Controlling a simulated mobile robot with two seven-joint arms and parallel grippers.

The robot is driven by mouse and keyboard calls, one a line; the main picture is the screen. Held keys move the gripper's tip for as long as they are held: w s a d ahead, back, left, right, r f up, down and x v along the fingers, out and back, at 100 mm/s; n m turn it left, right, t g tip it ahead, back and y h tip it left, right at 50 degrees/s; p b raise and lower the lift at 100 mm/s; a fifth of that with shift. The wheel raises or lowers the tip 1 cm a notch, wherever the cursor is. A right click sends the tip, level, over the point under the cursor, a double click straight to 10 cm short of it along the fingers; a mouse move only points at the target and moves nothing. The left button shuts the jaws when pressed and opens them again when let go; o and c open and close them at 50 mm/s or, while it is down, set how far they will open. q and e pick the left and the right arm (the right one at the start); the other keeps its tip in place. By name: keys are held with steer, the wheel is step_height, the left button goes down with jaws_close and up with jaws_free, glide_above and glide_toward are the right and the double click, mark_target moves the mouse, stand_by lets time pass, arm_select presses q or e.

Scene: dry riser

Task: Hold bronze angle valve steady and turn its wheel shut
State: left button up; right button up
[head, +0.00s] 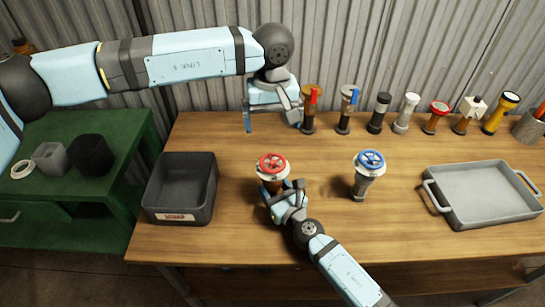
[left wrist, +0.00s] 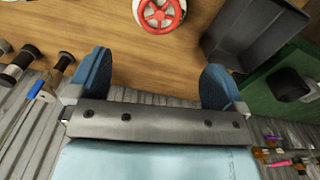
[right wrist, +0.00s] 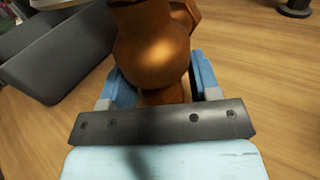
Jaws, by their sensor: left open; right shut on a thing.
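The bronze angle valve (head: 270,184) stands upright on the wooden table, left of centre, with a red wheel (head: 272,164) on top. Its rounded bronze body fills the middle of the right wrist view (right wrist: 152,50). My right gripper (head: 284,196) is shut on the valve's lower body, with one blue finger on each side. My left gripper (head: 273,116) is open and empty, behind and above the valve, apart from it. The red wheel also shows at the top of the left wrist view (left wrist: 160,12), beyond the open fingers (left wrist: 155,85).
A grey valve with a blue wheel (head: 369,162) stands to the right. A dark open bin (head: 180,213) is at the left and a grey tray (head: 480,215) at the right. Lever valves (head: 309,112) and flashlights (head: 497,115) line the back edge. A green cabinet (head: 50,225) stands left.

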mark_target(273, 161)
arm_select(q)
step_height(273, 161, down, 12)
steer(key=n, duration=0.4)
steer(key=shift+n, duration=0.3)
steer(key=shift+c, duration=0.4)
steer(key=c, duration=0.8)
steer(key=shift+m, duration=1.6)
steer(key=shift+c, duration=0.2)
steer(key=o, duration=0.9)
steer(key=shift+r, duration=0.1)
